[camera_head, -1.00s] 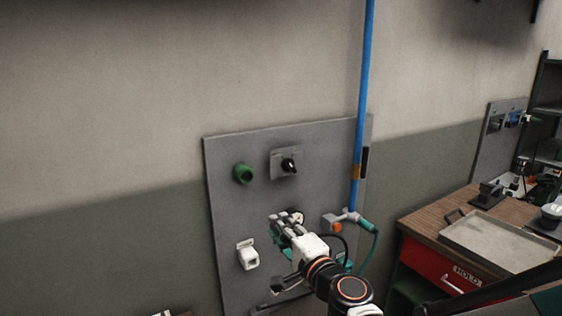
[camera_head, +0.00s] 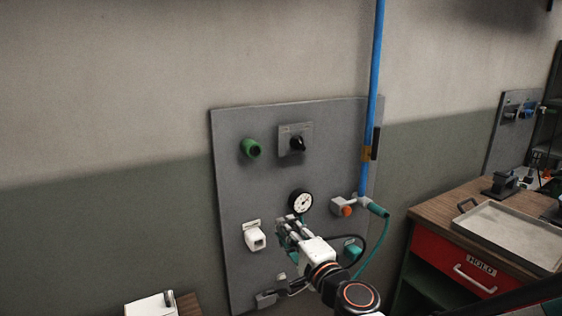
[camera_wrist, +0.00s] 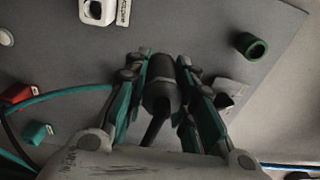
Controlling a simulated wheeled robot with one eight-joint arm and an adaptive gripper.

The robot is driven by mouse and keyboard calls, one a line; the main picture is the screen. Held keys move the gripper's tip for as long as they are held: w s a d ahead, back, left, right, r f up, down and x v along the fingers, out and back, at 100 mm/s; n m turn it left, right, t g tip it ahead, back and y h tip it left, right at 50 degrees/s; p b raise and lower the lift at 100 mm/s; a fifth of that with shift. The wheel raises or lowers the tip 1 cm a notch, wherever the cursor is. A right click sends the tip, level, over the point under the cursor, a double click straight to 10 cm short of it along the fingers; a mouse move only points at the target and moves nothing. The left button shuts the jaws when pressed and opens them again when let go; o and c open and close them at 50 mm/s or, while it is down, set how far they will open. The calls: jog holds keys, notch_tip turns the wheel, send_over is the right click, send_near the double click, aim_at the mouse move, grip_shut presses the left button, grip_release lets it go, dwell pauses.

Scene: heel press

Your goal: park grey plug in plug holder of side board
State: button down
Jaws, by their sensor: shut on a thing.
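My gripper (camera_head: 286,226) is in front of the side board (camera_head: 232,190), right of a white socket (camera_head: 255,238) and below a gauge. In the wrist view my gripper (camera_wrist: 158,70) is shut on the grey plug (camera_wrist: 160,88), a dark cylinder with a cable running back toward the wrist. The plug's front end points toward the board and appears clear of it. The board carries a green round ring (camera_head: 250,148) at its upper left, seen as an open ring in the wrist view (camera_wrist: 250,47). I cannot tell which fitting is the plug holder.
A bench with a tray (camera_head: 515,240) stands right.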

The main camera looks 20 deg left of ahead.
jog(key=s+a+f+b, duration=0.1)
jog(key=s+f+b, duration=0.1)
jog(key=f, duration=0.3)
jog(key=s+a+f+g+b, duration=0.1)
jog(key=s+a+f+b, duration=0.1)
jog(key=f, duration=0.3)
jog(key=shift+s+n+y+b, duration=0.25)
jog(key=shift+n+y+b, duration=0.15)
jog(key=shift+b, duration=0.4)
jog(key=shift+w+f, duration=0.1)
jog(key=shift+w, duration=0.05)
jog(key=shift+w+d+f, duration=0.3)
jog(key=shift+w+d, duration=0.25)
jog(key=shift+w, duration=0.1)
jog(key=shift+w+d+f, duration=0.25)
jog(key=shift+w+d, duration=0.25)
jog(key=shift+w, duration=0.1)
jog(key=shift+w+a, duration=0.1)
jog(key=shift+a, duration=0.05)
jog(key=shift+x, duration=2.9)
jog(key=shift+x, duration=1.5)
